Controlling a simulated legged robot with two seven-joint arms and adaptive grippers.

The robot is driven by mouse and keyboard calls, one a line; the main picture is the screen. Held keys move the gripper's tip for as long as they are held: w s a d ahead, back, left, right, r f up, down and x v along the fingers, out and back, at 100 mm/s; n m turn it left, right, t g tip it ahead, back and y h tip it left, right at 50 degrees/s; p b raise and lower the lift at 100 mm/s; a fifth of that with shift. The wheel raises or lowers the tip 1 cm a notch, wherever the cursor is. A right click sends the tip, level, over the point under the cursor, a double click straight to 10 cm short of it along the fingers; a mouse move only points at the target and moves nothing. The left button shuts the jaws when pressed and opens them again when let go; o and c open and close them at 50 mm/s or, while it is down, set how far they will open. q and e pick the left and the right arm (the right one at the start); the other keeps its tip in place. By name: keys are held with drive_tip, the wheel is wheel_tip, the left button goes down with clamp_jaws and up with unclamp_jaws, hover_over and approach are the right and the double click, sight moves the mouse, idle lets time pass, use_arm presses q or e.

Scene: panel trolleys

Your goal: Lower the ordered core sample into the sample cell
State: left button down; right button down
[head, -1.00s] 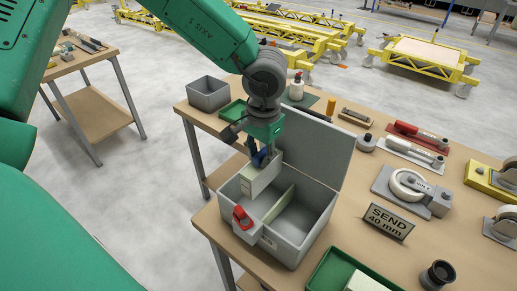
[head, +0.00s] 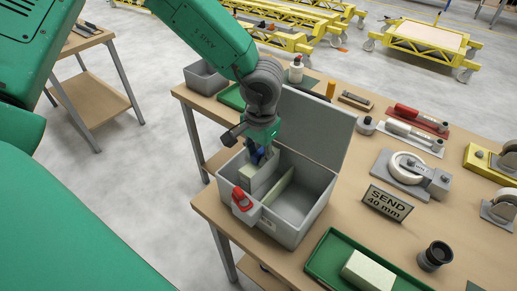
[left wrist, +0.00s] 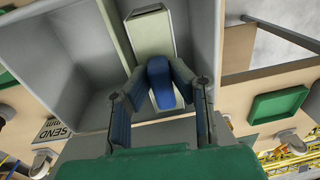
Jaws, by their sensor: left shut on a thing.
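My left gripper (head: 258,154) points down and is shut on a pale block-shaped core sample (head: 262,178). The sample cell is a grey open box (head: 310,218) with a pale divider (head: 281,190) and a raised lid. The sample is upright in the left compartment, its lower part hidden by the front wall. In the left wrist view, the blue fingers (left wrist: 162,88) are around the sample (left wrist: 151,36), beside the divider. I cannot tell whether it touches the floor. A sign (head: 387,203) reads "SEND 40 mm". My right gripper is not in view.
Another pale block (head: 368,271) lies in a green tray (head: 318,262) at the front. A grey bin (head: 204,78) stands behind left. Tools and wheel fixtures (head: 408,170) fill the table's right side.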

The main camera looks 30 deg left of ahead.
sight(257, 166)
use_arm(q)
drive_tip(key=shift+a+f, duration=0.3)
drive_tip(key=shift+f, duration=0.4)
drive_tip(key=shift+a+f, duration=0.25)
drive_tip(key=shift+f, duration=0.45)
drive_tip(key=shift+d+f, duration=0.1)
drive_tip(key=shift+f, duration=0.35)
drive_tip(key=shift+d+f+b, duration=0.3)
drive_tip(key=shift+d, duration=0.05)
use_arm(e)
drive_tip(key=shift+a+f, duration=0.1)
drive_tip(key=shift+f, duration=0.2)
use_arm(q)
drive_tip(key=shift+a+f, duration=0.1)
drive_tip(key=shift+a, duration=0.25)
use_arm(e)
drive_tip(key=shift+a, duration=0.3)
use_arm(q)
drive_tip(key=shift+d+f, duration=0.25)
drive_tip(key=shift+f, duration=0.2)
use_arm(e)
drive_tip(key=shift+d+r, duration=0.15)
use_arm(q)
drive_tip(key=c, duration=1.3)
unclamp_jaws()
drive_tip(key=shift+a, duration=0.1)
drive_tip(key=shift+c, duration=0.2)
